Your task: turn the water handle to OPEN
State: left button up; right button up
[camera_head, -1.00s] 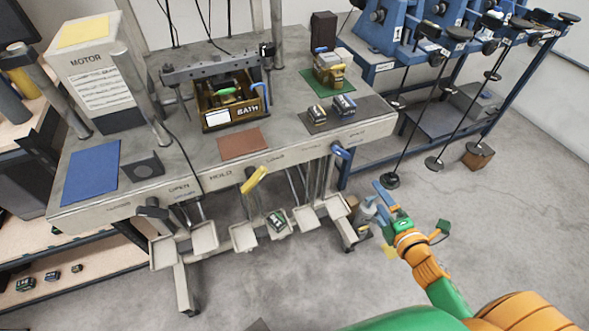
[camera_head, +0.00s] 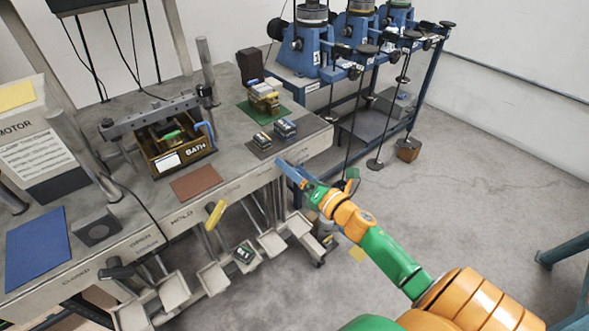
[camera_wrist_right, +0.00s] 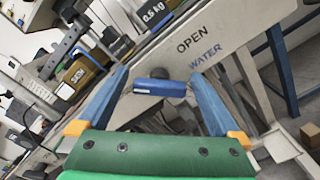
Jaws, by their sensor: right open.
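The blue water handle (camera_wrist_right: 160,87) shows in the right wrist view as a short blue bar on a round grey hub, below the printed words OPEN and WATER on the bench's front panel (camera_wrist_right: 225,45). My right gripper (camera_wrist_right: 158,92) is open, with one blue finger on each side of the handle; I cannot tell whether either finger touches it. In the head view my right gripper (camera_head: 291,172) is at the right end of the bench front and largely hides the handle. My left gripper is not in view.
A yellow handle (camera_head: 215,213) and a dark handle (camera_head: 120,271) stick out from the bench front to the left. Small trays (camera_head: 213,277) hang below. The BATH box (camera_head: 180,157) stands on the bench top.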

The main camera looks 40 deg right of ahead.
jog(key=c, duration=1.2)
jog(key=shift+c, duration=0.2)
jog(key=shift+f+m, duration=0.1)
jog(key=shift+m, duration=0.3)
jog(key=m, duration=0.4)
jog(key=shift+f+p, duration=0.1)
jog(key=shift+p, duration=0.3)
jog(key=m+p, duration=0.1)
jog(key=m, duration=0.3)
jog(key=shift+d+f+m, duration=0.1)
jog(key=shift+f+m, duration=0.05)
jog(key=shift+m, duration=0.15)
jog(key=m, duration=0.4)
jog(key=shift+f+p, duration=0.15)
jog(key=shift+p, duration=0.25)
jog(key=shift+f+m+p, duration=0.1)
jog(key=shift+m+p, duration=0.2)
jog(key=shift+m, duration=2.2)
